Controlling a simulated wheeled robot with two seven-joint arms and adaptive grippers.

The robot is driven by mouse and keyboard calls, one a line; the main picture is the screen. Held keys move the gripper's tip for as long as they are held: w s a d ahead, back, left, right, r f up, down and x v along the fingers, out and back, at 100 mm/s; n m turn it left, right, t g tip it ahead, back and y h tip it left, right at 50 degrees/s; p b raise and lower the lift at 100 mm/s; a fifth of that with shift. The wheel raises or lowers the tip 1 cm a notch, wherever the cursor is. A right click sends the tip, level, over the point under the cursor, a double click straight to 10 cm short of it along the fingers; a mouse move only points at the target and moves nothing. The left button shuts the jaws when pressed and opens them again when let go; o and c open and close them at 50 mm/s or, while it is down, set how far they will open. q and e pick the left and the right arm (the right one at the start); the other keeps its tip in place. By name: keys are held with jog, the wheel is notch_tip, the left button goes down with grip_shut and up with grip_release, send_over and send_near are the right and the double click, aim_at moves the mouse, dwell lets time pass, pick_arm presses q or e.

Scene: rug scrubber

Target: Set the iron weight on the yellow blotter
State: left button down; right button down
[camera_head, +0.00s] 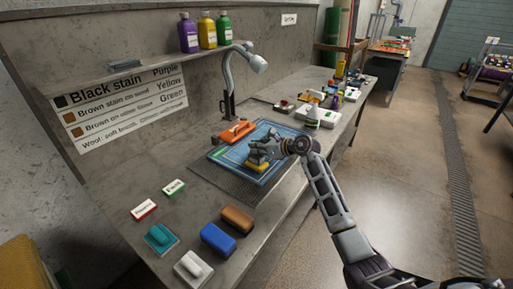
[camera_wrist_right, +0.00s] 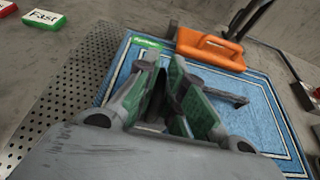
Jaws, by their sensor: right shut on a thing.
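My right gripper (camera_head: 258,152) is over the blue rug in the head view, pointing down and shut on the iron weight. The weight is mostly hidden by the fingers; a little grey (camera_head: 256,160) shows beneath them. The yellow blotter (camera_head: 258,168) lies on the rug (camera_head: 228,156) right below the fingers. I cannot tell whether the weight touches it. In the wrist view the fingers (camera_wrist_right: 165,95) stand close together over the rug (camera_wrist_right: 262,112), and the blotter is hidden. My left gripper is not in view.
Blue (camera_head: 218,240), brown (camera_head: 237,219), teal (camera_head: 160,238) and white (camera_head: 193,268) blocks sit at the near bench end. Bottles (camera_head: 207,31) stand on the shelf.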

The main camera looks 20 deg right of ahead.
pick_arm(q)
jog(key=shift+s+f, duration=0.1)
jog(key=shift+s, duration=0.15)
pick_arm(e)
jog(key=c, duration=1.9)
grip_release()
jog(key=o, duration=0.5)
jog(key=shift+c, duration=0.2)
jog(key=shift+f, duration=0.3)
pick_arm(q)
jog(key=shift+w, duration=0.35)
pick_arm(e)
jog(key=v, duration=1.2)
jog(key=shift+r, duration=0.15)
